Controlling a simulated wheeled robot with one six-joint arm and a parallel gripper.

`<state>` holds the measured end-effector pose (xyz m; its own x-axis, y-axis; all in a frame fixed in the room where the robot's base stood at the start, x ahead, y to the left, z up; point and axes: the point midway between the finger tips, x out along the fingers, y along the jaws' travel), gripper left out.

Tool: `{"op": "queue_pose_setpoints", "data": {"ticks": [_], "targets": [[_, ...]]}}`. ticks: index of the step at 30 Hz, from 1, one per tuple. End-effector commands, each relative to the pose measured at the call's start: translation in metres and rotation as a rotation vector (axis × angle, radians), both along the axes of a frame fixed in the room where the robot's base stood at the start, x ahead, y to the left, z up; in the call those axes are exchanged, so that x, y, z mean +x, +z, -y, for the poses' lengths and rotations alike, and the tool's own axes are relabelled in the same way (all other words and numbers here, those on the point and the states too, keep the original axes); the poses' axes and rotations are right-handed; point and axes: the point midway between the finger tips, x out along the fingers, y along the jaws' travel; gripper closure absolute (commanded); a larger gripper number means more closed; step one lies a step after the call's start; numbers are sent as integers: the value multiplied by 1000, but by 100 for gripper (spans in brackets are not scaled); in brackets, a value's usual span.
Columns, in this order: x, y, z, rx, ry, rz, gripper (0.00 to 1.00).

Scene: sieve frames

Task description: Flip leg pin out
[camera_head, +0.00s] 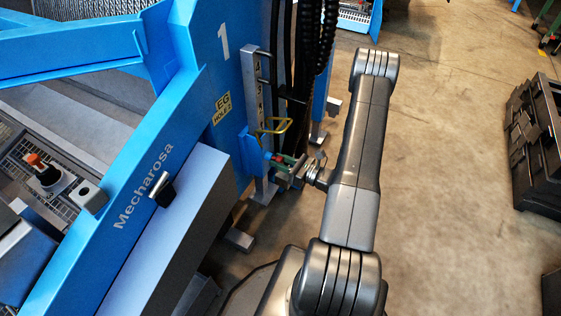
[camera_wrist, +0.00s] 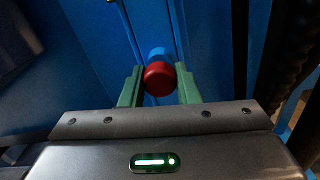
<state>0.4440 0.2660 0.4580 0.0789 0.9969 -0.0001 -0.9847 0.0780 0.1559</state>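The leg pin (camera_wrist: 158,76) shows in the wrist view as a red rounded cap on a blue stem, against a blue surface. In the head view, its small red and blue end (camera_head: 276,157) is beside the lower part of the grey metal leg (camera_head: 252,85). My gripper (camera_wrist: 159,72) has one green finger on each side of the red cap. I cannot tell whether the fingers touch it. In the head view my gripper (camera_head: 287,160) is at the pin, and its fingertips are partly hidden. A yellow bent handle (camera_head: 272,129) is just above.
The blue machine frame (camera_head: 140,205), marked Mecharosa, fills the left. A yellow leg hole label (camera_head: 222,107) is on it. Black hoses (camera_head: 318,40) hang close behind my arm. Dark crates (camera_head: 538,140) stand at the far right. The floor between is open.

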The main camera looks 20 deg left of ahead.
Motion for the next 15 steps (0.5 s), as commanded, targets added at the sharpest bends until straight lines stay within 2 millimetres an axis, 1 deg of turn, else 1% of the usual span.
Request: {"op": "queue_pose_setpoints", "data": {"ticks": [5, 8, 12, 15], "targets": [[0, 0, 2, 0, 0, -1, 100], [-1, -1, 10, -1, -1, -1, 100], [-1, -1, 28, 0, -2, 0, 100], [-2, 0, 35, 0, 0, 0, 100]]}}
